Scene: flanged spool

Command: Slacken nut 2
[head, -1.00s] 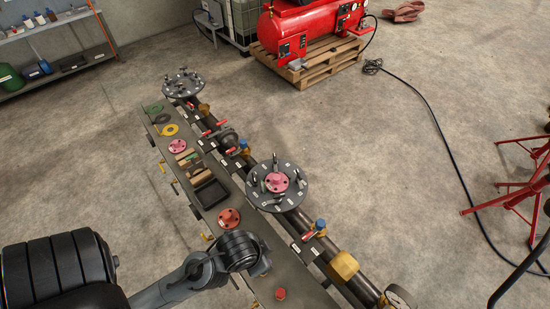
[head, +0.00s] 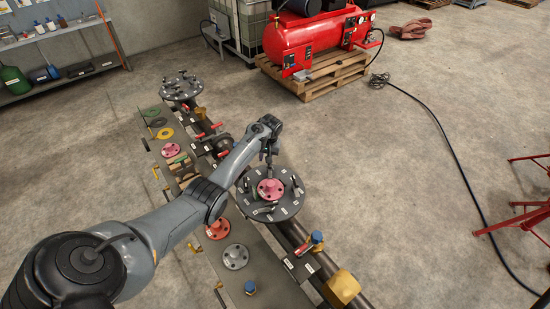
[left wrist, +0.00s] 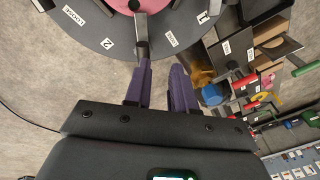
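A dark round flange (head: 287,208) with a pink hub (head: 270,189) and several levered nuts around it sits on the pipe. In the left wrist view the flange rim (left wrist: 90,32) carries a tag "2" (left wrist: 107,43), a tag "LOOSE" (left wrist: 74,14) and a tag that looks like "1" (left wrist: 203,17). A grey nut lever (left wrist: 141,28) beside tag "2" points toward my left gripper (left wrist: 161,68). That gripper, also in the head view (head: 269,162), has its purple fingers apart. The lever's end overlaps the left-hand fingertip; contact cannot be told. My right gripper is not in view.
A narrow bench beside the pipe holds a red disc (head: 218,229), a grey disc (head: 235,257) and a blue-topped fitting (head: 250,288). A second flange (head: 181,88) stands at the far end. A yellow block (head: 342,288) is on the near pipe.

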